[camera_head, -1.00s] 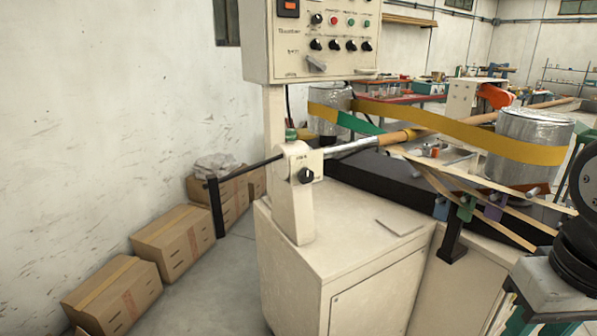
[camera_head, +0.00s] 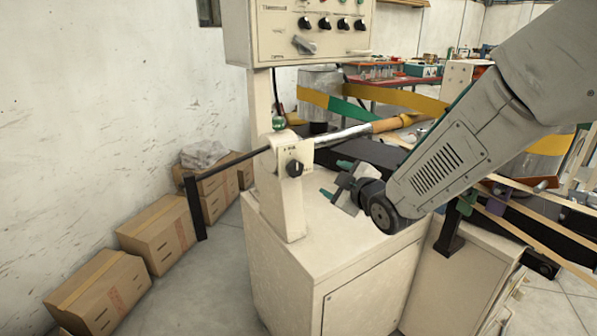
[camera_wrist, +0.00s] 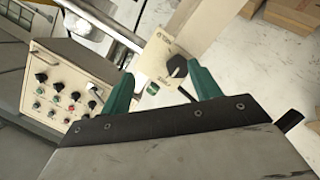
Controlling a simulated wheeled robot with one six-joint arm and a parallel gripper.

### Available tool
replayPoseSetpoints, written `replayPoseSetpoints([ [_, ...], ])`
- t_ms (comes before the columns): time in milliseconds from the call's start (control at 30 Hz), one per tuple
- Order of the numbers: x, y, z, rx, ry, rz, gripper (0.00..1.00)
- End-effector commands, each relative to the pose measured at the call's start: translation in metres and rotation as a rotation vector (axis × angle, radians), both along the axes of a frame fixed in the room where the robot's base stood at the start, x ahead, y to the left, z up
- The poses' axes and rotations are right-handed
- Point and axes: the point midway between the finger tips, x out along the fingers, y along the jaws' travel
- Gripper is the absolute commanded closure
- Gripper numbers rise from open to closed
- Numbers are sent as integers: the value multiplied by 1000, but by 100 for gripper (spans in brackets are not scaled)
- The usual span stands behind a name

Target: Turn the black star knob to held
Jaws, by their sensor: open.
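The black star knob (camera_head: 294,169) sits on a small cream plate on the upright post (camera_head: 287,205) of the winder. In the wrist view the knob (camera_wrist: 177,66) shows beyond the fingertips, nearer the right-hand finger; the plate's lettering is too small to read. My gripper (camera_head: 336,180), with green fingers, is open and empty. It is to the right of the knob, apart from it, above the cabinet top. In the wrist view its spread fingers (camera_wrist: 162,82) reach up toward the plate.
A steel shaft (camera_head: 342,136) runs through the post's head, with a dark bar out to the left. The control box (camera_head: 300,32) hangs above. Cardboard boxes (camera_head: 155,233) stand along the left wall. Yellow and green belts lie behind my arm.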

Motion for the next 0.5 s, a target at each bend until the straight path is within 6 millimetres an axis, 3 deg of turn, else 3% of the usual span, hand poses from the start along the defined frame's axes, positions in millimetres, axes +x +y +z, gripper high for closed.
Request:
replayPoseSetpoints([
  [100, 6, 30, -12, 4, -127, 90, 38],
  [200, 7, 44, -14, 13, -201, 133, 38],
  [367, 12, 53, -14, 19, -249, 155, 38],
  [500, 28, 65, -14, 20, -251, 156, 38],
])
